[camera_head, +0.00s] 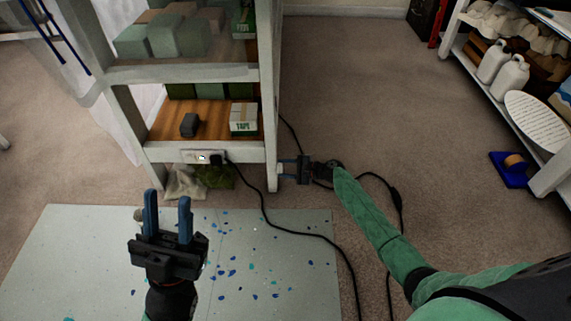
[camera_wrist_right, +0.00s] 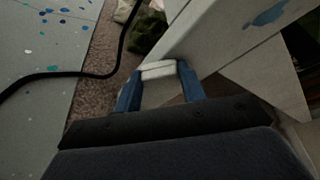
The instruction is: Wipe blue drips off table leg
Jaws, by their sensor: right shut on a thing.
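A white leg (camera_head: 270,150) of the shelf unit stands at the mat's far edge; it fills the upper right of the right wrist view (camera_wrist_right: 215,40). A blue smear (camera_wrist_right: 268,14) shows on its pale face there. My right gripper (camera_head: 283,171) is beside the leg, low to the floor. Its blue fingers (camera_wrist_right: 160,86) are shut on a pale, folded-looking pad (camera_wrist_right: 158,69), right against or very near the leg; contact is unclear. My left gripper (camera_head: 168,208) is open and empty above the mat, its fingers pointing away from me.
A grey mat (camera_head: 80,240) with blue and teal specks covers the floor in front. A black cable (camera_head: 300,232) runs from a power strip (camera_head: 203,157). Crumpled cloths (camera_head: 190,184) lie under the shelf.

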